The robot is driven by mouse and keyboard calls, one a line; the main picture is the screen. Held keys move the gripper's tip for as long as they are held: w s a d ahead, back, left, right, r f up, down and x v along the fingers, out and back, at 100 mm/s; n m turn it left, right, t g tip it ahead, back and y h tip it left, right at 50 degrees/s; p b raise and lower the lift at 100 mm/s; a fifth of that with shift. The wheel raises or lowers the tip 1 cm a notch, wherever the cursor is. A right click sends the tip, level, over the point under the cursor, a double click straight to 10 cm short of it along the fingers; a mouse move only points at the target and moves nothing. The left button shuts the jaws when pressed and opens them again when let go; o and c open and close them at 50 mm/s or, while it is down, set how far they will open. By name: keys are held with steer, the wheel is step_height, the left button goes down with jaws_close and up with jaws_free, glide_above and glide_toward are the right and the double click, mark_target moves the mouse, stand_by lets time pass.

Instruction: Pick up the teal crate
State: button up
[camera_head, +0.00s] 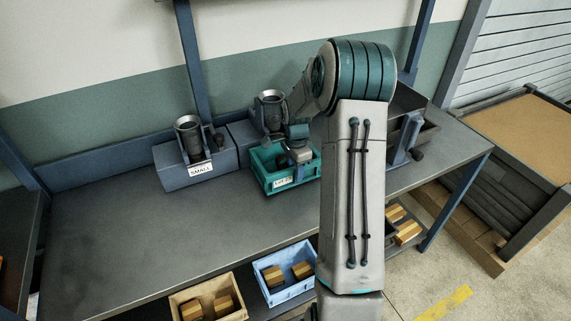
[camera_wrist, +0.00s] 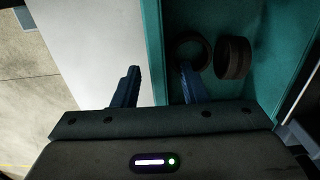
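The teal crate (camera_head: 306,175) stands on the grey workbench, with a white label on its front wall. Its wall also shows in the wrist view (camera_wrist: 153,50). Two dark rings (camera_wrist: 233,57) lie inside it on the right side of that view. My gripper (camera_wrist: 160,82) is open, with one finger on each side of the crate wall: the left one outside, the right one over the inside. A gap shows between the fingers and the wall. In the head view my gripper (camera_head: 297,153) is over the crate, and its fingertips are hidden.
A grinder labelled SMALL (camera_head: 215,165) stands left of the crate, and another machine (camera_head: 270,110) is just behind it. A grey machine (camera_head: 405,135) stands to the right, partly behind my arm. Blue (camera_head: 275,292) and tan (camera_head: 205,300) bins are below. The left bench top is clear.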

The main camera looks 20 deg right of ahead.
jaws_close()
steer(key=shift+r, duration=0.2)
